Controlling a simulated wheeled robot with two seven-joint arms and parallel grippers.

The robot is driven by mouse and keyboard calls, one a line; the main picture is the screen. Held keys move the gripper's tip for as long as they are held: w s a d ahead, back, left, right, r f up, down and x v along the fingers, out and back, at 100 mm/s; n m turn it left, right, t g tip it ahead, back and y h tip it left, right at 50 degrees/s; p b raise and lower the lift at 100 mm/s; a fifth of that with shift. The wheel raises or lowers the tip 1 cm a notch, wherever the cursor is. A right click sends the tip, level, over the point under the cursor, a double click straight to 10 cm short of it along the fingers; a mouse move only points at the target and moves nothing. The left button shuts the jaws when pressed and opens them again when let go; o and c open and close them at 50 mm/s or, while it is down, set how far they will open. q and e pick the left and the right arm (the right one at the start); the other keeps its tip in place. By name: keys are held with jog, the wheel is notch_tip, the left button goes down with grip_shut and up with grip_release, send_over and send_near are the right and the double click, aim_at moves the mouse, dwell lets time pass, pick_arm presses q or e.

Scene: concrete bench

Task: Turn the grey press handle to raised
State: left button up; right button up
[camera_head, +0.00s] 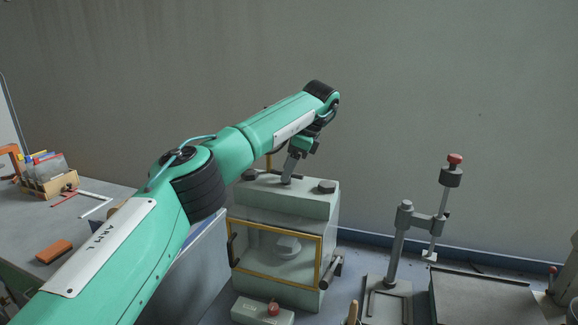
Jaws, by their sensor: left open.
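My left gripper (299,151) is at the end of my green left arm, just above the top of a pale green cabinet (276,202) with a yellow-framed window. It is open. A short, tilted grey bar (290,168) shows between the gripper and the cabinet top. I cannot tell whether it is the press handle or part of the gripper, nor whether they touch. To the right, apart from my gripper, a grey stand (395,245) has a side arm and a slanted rod with a red-topped knob (452,172). My right gripper is not in view.
A small pale box with a red knob (273,309) stands in front of the cabinet. A dark grey plate (485,300) lies at the right. On the left bench are a wooden rack (48,186) and an orange block (54,251). The wall behind is bare.

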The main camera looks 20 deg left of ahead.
pick_arm(q)
jog(key=v, duration=0.5)
jog(key=shift+p, duration=0.4)
jog(key=p+v, duration=0.8)
jog(key=p, duration=0.3)
jog(key=shift+d+r, duration=0.15)
jog(key=shift+r, duration=0.2)
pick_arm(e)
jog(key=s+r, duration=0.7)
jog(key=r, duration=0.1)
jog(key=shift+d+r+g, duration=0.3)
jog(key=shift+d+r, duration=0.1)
pick_arm(q)
jog(key=shift+w, duration=0.1)
